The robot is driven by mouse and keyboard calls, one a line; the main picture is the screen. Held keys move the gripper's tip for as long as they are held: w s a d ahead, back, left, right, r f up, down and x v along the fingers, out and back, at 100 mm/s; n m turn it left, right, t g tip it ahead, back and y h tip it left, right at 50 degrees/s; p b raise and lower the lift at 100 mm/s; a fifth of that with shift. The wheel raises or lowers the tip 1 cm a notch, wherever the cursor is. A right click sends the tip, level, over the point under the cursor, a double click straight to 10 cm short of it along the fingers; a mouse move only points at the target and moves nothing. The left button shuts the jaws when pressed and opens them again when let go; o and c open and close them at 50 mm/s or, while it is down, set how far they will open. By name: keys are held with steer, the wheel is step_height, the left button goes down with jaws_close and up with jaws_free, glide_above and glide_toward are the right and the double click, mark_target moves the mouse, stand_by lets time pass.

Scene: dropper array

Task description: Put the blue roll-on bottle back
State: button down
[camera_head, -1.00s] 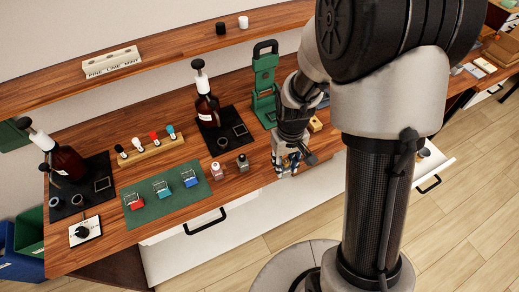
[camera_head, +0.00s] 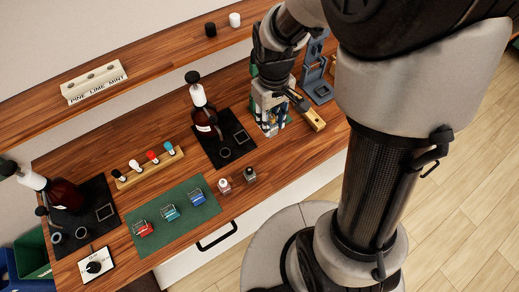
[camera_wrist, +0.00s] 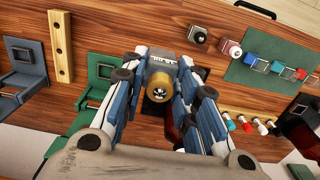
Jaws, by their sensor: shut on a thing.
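My gripper (camera_wrist: 160,90) is shut on a small bottle (camera_wrist: 158,88) in the wrist view. The bottle has a grey, boxy body with lettering and a round brassy top with a dark centre. Blue on it cannot be made out, as the fingers cover its sides. In the head view my gripper (camera_head: 270,128) is over the table between the black mat and a wooden block with holes (camera_head: 313,118), in front of the green press. The wooden block also shows in the wrist view (camera_wrist: 60,45).
Two small bottles stand near the front edge, one pinkish (camera_head: 224,186), one grey (camera_head: 249,176). A green mat (camera_head: 182,225) bears red, teal and blue wire-framed items. A dropper rack (camera_head: 148,168) and a brown pump bottle (camera_head: 204,118) stand behind. A blue-grey stand (camera_head: 318,88) is at right.

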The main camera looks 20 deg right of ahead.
step_height(320, 180, down, 20)
steer(key=b, duration=0.4)
steer(key=shift+r, duration=0.1)
steer(key=c, duration=1.7)
jaws_free()
steer(key=shift+f, duration=0.25)
steer(key=o, duration=0.5)
steer(key=shift+r, duration=0.1)
steer(key=shift+c, duration=0.2)
